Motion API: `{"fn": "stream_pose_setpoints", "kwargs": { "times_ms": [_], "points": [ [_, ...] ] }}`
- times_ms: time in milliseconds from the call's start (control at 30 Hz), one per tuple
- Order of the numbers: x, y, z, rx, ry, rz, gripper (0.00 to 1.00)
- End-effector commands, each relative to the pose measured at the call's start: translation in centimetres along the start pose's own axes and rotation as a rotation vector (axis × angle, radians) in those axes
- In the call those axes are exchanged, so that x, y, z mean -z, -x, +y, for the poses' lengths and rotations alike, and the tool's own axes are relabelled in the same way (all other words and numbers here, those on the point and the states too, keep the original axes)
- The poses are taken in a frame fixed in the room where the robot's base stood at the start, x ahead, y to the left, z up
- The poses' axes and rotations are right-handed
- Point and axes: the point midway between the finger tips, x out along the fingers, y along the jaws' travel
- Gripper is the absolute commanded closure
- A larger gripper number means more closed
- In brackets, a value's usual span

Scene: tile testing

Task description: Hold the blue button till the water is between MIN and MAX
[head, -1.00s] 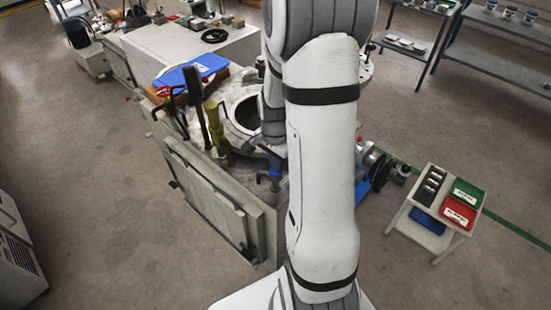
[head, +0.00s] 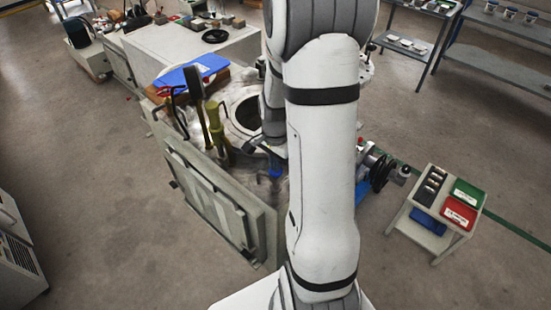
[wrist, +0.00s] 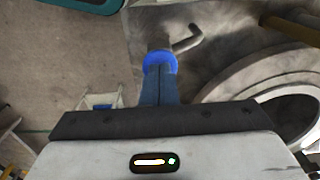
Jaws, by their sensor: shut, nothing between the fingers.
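The blue button (wrist: 160,61) shows in the wrist view as a bright blue, glowing round shape at the tips of my gripper (wrist: 160,72). My gripper's fingers are shut together, with nothing between them. The tips overlap the button in the picture; I cannot tell whether they press it. In the head view a small blue part (head: 275,173) shows at the machine's near right corner, beside my arm, which hides much around it. A bent metal spout or lever stands just beyond the button. The water and the MIN and MAX marks are not visible.
The machine (head: 225,205) has a round opening (head: 247,112), right of the fingers in the wrist view (wrist: 290,110). Upright levers and a yellowish post (head: 215,125) stand at its left. A small cart (head: 440,215) with coloured bins is at right.

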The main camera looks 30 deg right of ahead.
Motion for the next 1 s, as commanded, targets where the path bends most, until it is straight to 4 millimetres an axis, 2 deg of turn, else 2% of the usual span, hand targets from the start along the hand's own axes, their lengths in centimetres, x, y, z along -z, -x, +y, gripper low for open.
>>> {"fn": "stream_pose_setpoints", "kwargs": {
  "times_ms": [33, 833, 1000],
  "points": [
    [-0.29, -0.63, 0.48, -0.014, -0.001, -0.010, 1.00],
    [-0.29, -0.63, 0.48, -0.014, -0.001, -0.010, 1.00],
    [-0.30, 0.35, 0.46, -0.013, 0.000, -0.009, 1.00]
  ]
}}
